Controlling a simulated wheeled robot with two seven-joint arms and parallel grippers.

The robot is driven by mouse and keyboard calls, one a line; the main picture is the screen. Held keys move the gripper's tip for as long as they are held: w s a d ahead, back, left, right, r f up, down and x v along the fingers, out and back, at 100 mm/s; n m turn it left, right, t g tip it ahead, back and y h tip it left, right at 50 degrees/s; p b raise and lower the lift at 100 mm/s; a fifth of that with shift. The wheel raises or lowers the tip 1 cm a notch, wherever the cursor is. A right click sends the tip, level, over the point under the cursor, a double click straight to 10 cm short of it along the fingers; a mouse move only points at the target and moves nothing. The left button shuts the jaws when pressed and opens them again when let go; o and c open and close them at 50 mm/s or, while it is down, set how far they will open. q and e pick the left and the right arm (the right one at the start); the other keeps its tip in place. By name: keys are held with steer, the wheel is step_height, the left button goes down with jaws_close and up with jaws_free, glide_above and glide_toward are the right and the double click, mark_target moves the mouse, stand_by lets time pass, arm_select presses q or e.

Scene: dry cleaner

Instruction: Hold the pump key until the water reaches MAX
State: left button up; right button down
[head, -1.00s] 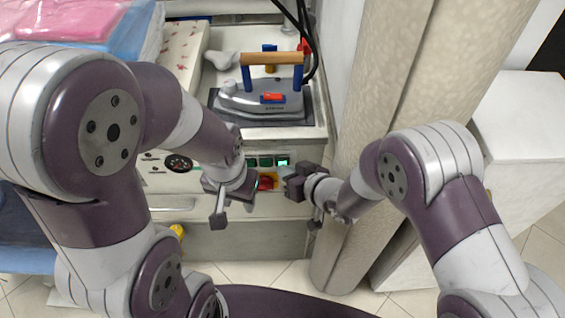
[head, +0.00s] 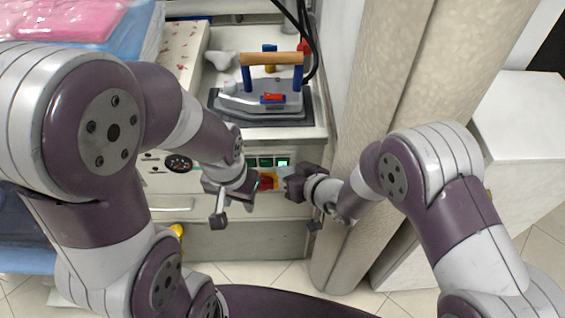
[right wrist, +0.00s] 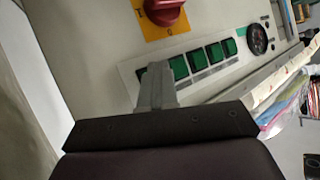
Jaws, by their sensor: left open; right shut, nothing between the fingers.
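A row of several green keys (head: 265,162) is on the front panel of the ironing station; the right wrist view shows it too (right wrist: 205,56). I cannot read which is the pump key. The rightmost key (head: 283,161) looks brighter. My right gripper (head: 286,178) is shut and empty, its tips just in front of that end of the row. In the right wrist view its fingertips (right wrist: 155,78) overlap the key farthest from the gauge; contact cannot be told. My left gripper (head: 238,196) is open and empty, left of the red knob. No water level or MAX mark is readable.
A red knob (right wrist: 165,11) on a yellow plate sits beside the keys. A round dial gauge (head: 178,164) is left of them. An iron (head: 262,98) with a wooden handle rests on top. A beige column (head: 375,90) stands close to the right.

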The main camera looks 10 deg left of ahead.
steer(key=shift+s+d, duration=0.2)
steer(key=shift+s, duration=0.45)
steer(key=shift+s, duration=0.1)
steer(key=shift+s+d+p, duration=0.2)
steer(key=shift+s+d, duration=0.05)
steer(key=shift+s, duration=0.55)
steer(key=shift+s+d+p, duration=0.2)
steer(key=shift+s, duration=0.55)
steer(key=shift+s+d+p, duration=0.2)
steer(key=shift+s+d, duration=0.05)
steer(key=shift+s, duration=0.55)
